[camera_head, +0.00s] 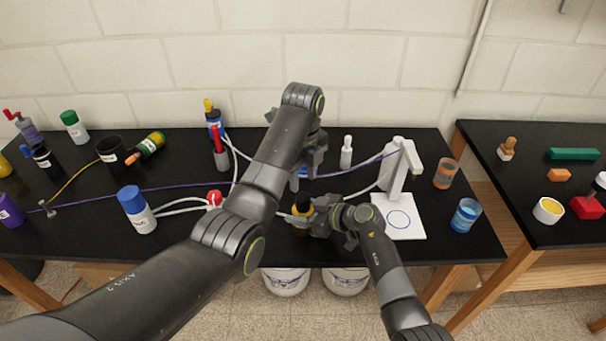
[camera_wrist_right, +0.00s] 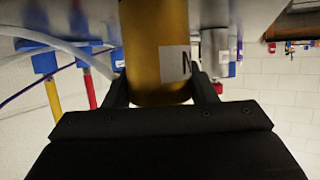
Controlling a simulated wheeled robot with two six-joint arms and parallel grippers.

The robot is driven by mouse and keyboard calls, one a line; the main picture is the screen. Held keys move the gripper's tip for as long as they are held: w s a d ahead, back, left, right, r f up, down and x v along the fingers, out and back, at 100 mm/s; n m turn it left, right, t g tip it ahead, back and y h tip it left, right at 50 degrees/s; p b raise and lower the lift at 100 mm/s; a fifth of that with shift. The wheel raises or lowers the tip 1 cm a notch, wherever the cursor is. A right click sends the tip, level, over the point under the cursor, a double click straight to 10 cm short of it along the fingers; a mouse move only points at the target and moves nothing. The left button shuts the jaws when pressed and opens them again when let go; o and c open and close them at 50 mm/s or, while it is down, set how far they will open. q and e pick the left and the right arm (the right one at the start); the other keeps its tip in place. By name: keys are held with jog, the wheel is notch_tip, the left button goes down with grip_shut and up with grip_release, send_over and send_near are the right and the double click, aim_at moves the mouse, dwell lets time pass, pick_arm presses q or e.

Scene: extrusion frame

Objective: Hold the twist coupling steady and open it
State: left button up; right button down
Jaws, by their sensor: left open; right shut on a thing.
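My right gripper (camera_head: 308,222) is shut on a gold cylinder (camera_head: 301,206) near the front edge of the black table. The right wrist view shows this cylinder (camera_wrist_right: 156,50) between the two fingers (camera_wrist_right: 163,92), with a pale label bearing a dark letter. My left gripper (camera_head: 308,166) is open, above and behind the gold cylinder. A small blue part (camera_head: 303,172) shows beside its fingers, and I cannot tell if they touch. I cannot tell whether the gold cylinder is part of the twist coupling. Much of it is hidden by my right gripper.
White tubes (camera_head: 180,203) and a purple cable (camera_head: 160,188) cross the table. A blue-capped bottle (camera_head: 138,210) stands left, a white stand (camera_head: 397,170) right over a white sheet (camera_head: 402,226). Two cups (camera_head: 466,215) (camera_head: 445,174) are further right. A gap separates the second table (camera_head: 540,225).

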aim_at(303, 196)
pick_arm(q)
jog(key=m, duration=0.4)
jog(key=shift+m, duration=0.3)
jog(key=shift+f, duration=3.95)
jog(key=shift+c, duration=0.2)
jog(key=c, duration=0.7)
jog(key=n, duration=0.4)
jog(key=shift+c, duration=0.2)
jog(key=n, duration=1.1)
jog(key=shift+n, duration=0.3)
